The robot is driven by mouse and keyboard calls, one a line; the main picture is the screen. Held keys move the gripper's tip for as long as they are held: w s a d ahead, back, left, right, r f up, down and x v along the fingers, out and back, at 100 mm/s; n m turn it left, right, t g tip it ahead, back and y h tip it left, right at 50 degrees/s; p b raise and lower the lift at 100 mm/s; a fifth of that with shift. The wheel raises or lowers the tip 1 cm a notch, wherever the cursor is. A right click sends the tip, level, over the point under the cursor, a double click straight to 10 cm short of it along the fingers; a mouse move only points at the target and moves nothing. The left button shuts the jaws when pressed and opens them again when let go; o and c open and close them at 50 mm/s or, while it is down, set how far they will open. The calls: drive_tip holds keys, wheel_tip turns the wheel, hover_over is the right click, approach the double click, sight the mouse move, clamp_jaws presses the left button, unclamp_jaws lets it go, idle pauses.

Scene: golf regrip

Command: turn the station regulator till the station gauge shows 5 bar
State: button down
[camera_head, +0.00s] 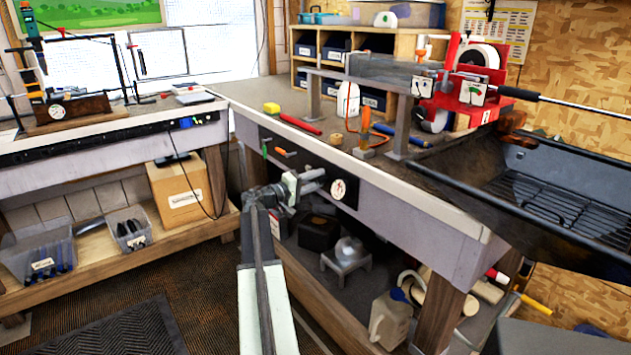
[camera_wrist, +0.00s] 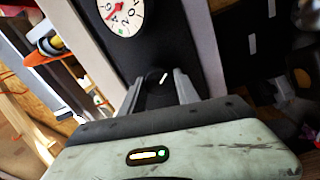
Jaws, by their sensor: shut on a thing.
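The station gauge (camera_head: 338,190) is a round white dial on the dark panel at the front of the bench. It shows larger but cut off at the top of the wrist view (camera_wrist: 122,14), tilted, with a red needle. I cannot read its value surely. The station regulator (camera_wrist: 157,78) is a black knob with a white mark, below the gauge in the wrist view. My gripper (camera_wrist: 160,84) is shut on it, one finger on each side. In the head view my gripper (camera_head: 317,181) reaches the panel just left of the gauge and hides the regulator.
The bench top (camera_head: 300,106) above holds tools and a red clamp machine (camera_head: 470,85). A lower shelf with a jug (camera_head: 390,318) lies under the bench. Open floor is at the left.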

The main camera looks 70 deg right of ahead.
drive_tip(key=shift+m, duration=0.5)
drive_tip(key=c, duration=0.9)
unclamp_jaws()
drive_tip(key=v, duration=0.8)
drive_tip(key=shift+d, duration=0.1)
